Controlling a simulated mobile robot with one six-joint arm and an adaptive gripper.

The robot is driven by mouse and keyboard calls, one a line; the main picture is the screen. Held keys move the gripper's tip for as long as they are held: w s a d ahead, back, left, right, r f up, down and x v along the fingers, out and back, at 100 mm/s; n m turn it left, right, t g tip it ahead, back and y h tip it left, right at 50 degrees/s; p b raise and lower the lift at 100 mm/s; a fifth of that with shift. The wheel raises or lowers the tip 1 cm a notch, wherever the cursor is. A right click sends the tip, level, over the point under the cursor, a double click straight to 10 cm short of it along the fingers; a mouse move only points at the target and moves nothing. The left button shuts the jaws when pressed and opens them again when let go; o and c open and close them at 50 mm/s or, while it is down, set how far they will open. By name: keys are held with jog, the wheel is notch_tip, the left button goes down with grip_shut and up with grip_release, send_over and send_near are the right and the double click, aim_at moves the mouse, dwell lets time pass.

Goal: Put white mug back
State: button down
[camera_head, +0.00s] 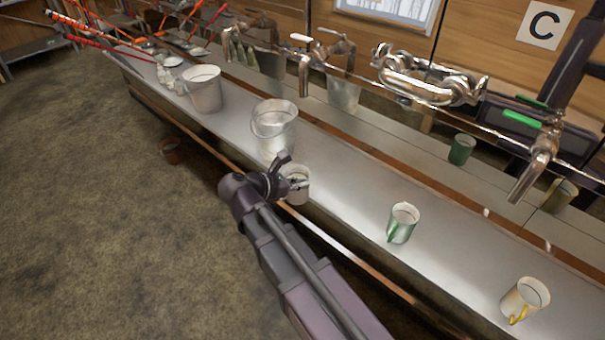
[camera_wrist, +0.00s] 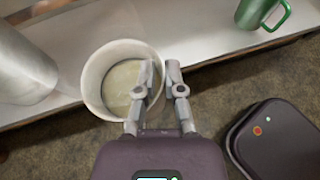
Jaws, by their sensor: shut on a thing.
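The white mug (camera_head: 298,193) is at my gripper, by the front edge of the long metal counter (camera_head: 345,185). In the wrist view the white mug (camera_wrist: 91,88) shows from above, with a beige inside. My gripper (camera_head: 290,183) is shut on its wall. In the wrist view my gripper (camera_wrist: 158,72) has one finger inside the rim and the other outside. The mug overlaps the counter's edge in both views; whether it touches the counter I cannot tell. Its handle is not clearly visible.
A metal bucket (camera_head: 274,135) stands close behind the mug, another (camera_head: 203,92) farther left. To the right stand a green-handled mug (camera_head: 401,226) and a yellow-handled mug (camera_head: 524,300). Clear counter lies between them. Taps (camera_head: 540,155) overhang the back.

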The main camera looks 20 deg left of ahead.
jog(key=d, duration=0.1)
jog(key=w+d+n+y, duration=0.1)
jog(key=d, duration=0.1)
jog(key=d+n+y, duration=0.1)
jog(key=d, duration=0.1)
jog(key=shift+w+d+r+t+p, duration=0.1)
jog(key=shift+w+d+t+p, duration=0.1)
jog(key=shift+w+t+p, duration=0.2)
jog(key=shift+a, duration=0.1)
jog(key=w+a, duration=0.3)
jog(key=w, duration=0.3)
jog(key=w+a+f+b, duration=0.1)
jog(key=w+a, duration=0.3)
jog(key=w, duration=0.2)
jog(key=shift+w+a+f, duration=0.2)
jog(key=shift+w+a, duration=0.05)
jog(key=shift+a, duration=0.05)
jog(key=shift+w+a+f+b, duration=0.1)
jog(key=shift+w+f+b, duration=0.05)
jog(key=shift+f+b, duration=0.5)
jog(key=shift+w+a+f+b, duration=0.1)
jog(key=shift+w+f+b, duration=0.1)
jog(key=shift+f+b, duration=0.5)
jog(key=shift+w+a+f+b, duration=0.15)
jog(key=shift+f+b, duration=0.35)
jog(key=shift+b, duration=0.25)
